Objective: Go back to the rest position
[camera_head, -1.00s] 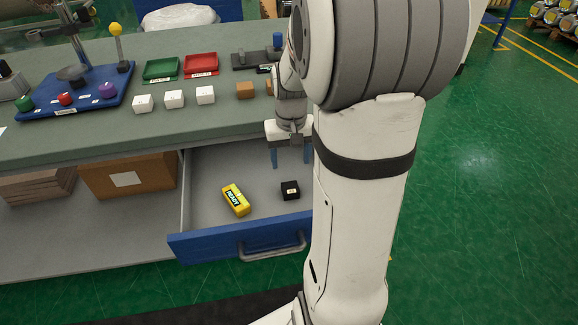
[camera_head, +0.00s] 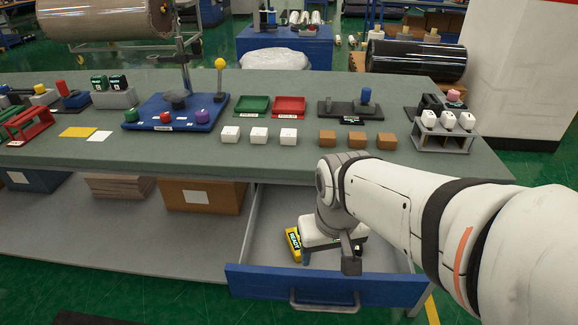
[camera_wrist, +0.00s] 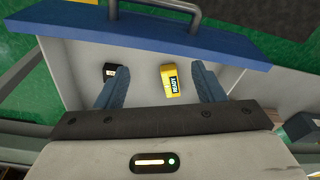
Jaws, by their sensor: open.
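My gripper (camera_wrist: 152,78) is open over the pulled-out drawer (camera_head: 385,290), with its blue fingers spread and nothing held. In the head view my gripper (camera_head: 318,248) hangs inside the drawer's outline. A yellow block (camera_wrist: 168,82) with a dark "READY" label lies on the drawer floor and appears between the fingers in the wrist view. It is partly hidden behind my gripper in the head view (camera_head: 292,244). A small black block (camera_wrist: 111,70) lies beside the left finger in the wrist view. Whether it touches is unclear.
The green bench top (camera_head: 300,165) lies above the drawer and holds white cubes (camera_head: 259,135), brown cubes (camera_head: 357,140), green and red trays (camera_head: 289,107) and a blue stand (camera_head: 160,112). A cardboard box (camera_head: 200,196) is on the lower shelf. Free floor lies in front.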

